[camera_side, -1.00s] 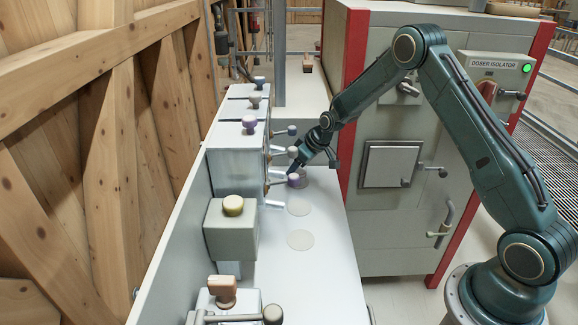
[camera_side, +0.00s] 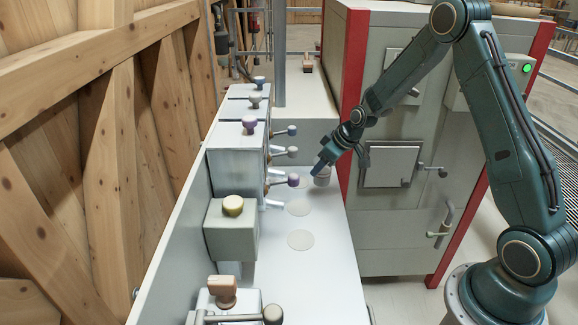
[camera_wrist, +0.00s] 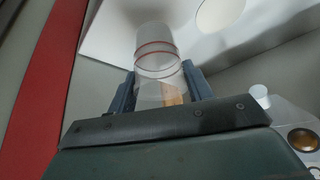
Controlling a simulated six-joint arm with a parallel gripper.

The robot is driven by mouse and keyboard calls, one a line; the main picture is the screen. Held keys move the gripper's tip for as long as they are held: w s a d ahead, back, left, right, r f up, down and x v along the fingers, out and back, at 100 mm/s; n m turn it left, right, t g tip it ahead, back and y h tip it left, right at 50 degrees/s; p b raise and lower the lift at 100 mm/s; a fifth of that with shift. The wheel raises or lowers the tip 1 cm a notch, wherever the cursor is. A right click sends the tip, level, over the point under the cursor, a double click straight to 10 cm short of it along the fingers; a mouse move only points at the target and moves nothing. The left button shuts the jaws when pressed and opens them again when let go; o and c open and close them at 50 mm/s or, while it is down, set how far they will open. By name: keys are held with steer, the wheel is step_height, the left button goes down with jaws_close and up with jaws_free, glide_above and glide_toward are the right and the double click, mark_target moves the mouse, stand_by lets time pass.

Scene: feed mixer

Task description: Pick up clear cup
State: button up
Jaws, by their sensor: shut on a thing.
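The clear cup (camera_wrist: 157,52) shows in the wrist view as a see-through cylinder with dark red rings around it. My gripper (camera_wrist: 160,88) is shut on it, with one dark finger on each side. Something tan shows through its lower part; I cannot tell what it is. In the side view my gripper (camera_side: 323,168) is near the right edge of the white counter (camera_side: 318,262), with the small greyish cup (camera_side: 322,180) at its tip. The cup looks clear of the dispensers. I cannot tell exactly how high it is above the counter.
Pale round spots (camera_side: 300,240) lie in a row on the counter. Grey dispenser boxes with knobs and side levers (camera_side: 292,181) line the left. A yellow-knobbed box (camera_side: 231,230) stands nearer. A grey cabinet with red edges (camera_side: 400,225) stands right.

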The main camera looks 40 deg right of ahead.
steer(key=s+d, duration=0.2)
steer(key=s, duration=0.7)
steer(key=shift+s, duration=0.3)
steer(key=shift+a, duration=0.15)
